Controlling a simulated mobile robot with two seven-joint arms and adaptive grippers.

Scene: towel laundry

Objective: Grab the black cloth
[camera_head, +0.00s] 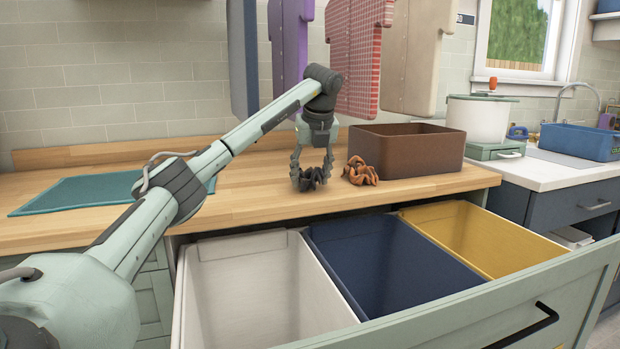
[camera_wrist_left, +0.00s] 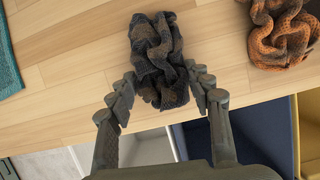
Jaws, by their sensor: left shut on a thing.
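The black cloth (camera_wrist_left: 157,58) is a dark crumpled bundle with brownish patches, on the wooden counter in the left wrist view. In the head view the black cloth (camera_head: 312,179) shows between the fingers of my left gripper (camera_head: 312,186). That gripper points down at the counter. In the left wrist view the fingers of my left gripper (camera_wrist_left: 162,92) stand on either side of the cloth's near end and are shut on it. My right gripper is in neither view.
An orange-brown cloth (camera_head: 360,171) lies just right of the black one, beside a brown box (camera_head: 408,150). A teal mat (camera_head: 75,190) lies at left. An open drawer holds white (camera_head: 240,247), blue (camera_head: 340,235) and yellow (camera_head: 470,225) bins. Garments hang above the counter.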

